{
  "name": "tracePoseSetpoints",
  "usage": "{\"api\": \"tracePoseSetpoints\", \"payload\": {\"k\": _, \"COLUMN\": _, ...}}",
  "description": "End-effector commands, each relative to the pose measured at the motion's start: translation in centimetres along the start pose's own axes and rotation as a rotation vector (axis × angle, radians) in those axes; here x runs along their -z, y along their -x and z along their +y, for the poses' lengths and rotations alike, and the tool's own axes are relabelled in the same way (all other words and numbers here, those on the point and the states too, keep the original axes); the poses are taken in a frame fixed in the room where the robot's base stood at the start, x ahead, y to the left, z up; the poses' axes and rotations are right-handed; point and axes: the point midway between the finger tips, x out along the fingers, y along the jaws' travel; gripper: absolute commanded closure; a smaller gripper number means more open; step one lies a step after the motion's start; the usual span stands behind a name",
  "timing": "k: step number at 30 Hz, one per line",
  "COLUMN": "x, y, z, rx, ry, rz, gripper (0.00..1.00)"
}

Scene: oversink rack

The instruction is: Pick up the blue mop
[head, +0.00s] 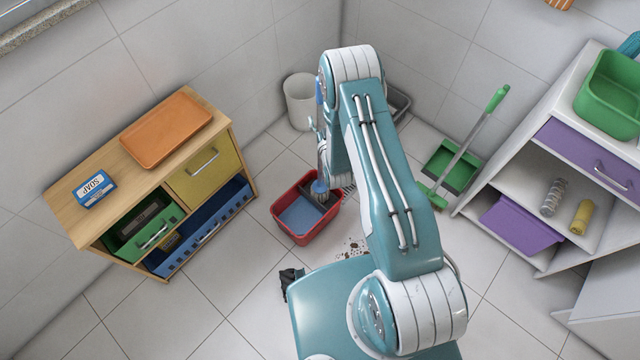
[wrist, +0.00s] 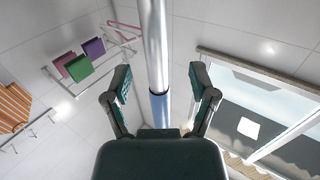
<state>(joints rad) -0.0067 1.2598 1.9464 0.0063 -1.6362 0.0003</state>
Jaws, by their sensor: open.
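The blue mop stands upright in the red bucket (head: 283,232) in the head view, with its blue handle (head: 319,92) beside my arm. Its lower end is in the bucket, and part of its pole is hidden by my gripper. In the wrist view, the mop's silver pole (wrist: 154,45) with a blue section (wrist: 160,108) runs between the two fingers. My gripper (wrist: 162,85) is open, with a finger on each side of the pole and a visible gap on both sides. In the head view the gripper is small and partly hidden by my arm.
A wooden cabinet (head: 215,135) with an orange tray (head: 166,128) and soap box (head: 94,188) stands left. A white bin (head: 300,100) is behind the bucket. A green dustpan (head: 453,165) and white shelf (head: 560,165) are right. Dirt (head: 353,246) lies on the floor.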

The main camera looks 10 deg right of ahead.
Motion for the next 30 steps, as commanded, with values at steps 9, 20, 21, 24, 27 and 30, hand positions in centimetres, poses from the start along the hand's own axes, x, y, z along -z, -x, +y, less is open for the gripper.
{"api": "tracePoseSetpoints", "payload": {"k": 9, "x": 0.2, "y": -3.2, "z": 0.3, "rx": 0.000, "ry": 0.000, "rz": 0.000, "gripper": 0.26}}
{"api": "tracePoseSetpoints", "payload": {"k": 20, "x": 0.2, "y": -3.1, "z": 0.3, "rx": 0.000, "ry": 0.000, "rz": 0.000, "gripper": 1.00}}
{"api": "tracePoseSetpoints", "payload": {"k": 21, "x": 0.2, "y": -3.1, "z": 0.3, "rx": 0.000, "ry": 0.000, "rz": 0.000, "gripper": 1.00}}
{"api": "tracePoseSetpoints", "payload": {"k": 24, "x": 0.3, "y": -3.2, "z": 0.3, "rx": 0.000, "ry": 0.000, "rz": 0.003, "gripper": 1.00}}
{"api": "tracePoseSetpoints", "payload": {"k": 27, "x": 0.3, "y": -3.2, "z": 0.3, "rx": 0.000, "ry": 0.000, "rz": 0.003, "gripper": 1.00}}
{"api": "tracePoseSetpoints", "payload": {"k": 30, "x": 0.4, "y": -3.2, "z": 0.3, "rx": 0.000, "ry": 0.000, "rz": 0.003, "gripper": 1.00}}
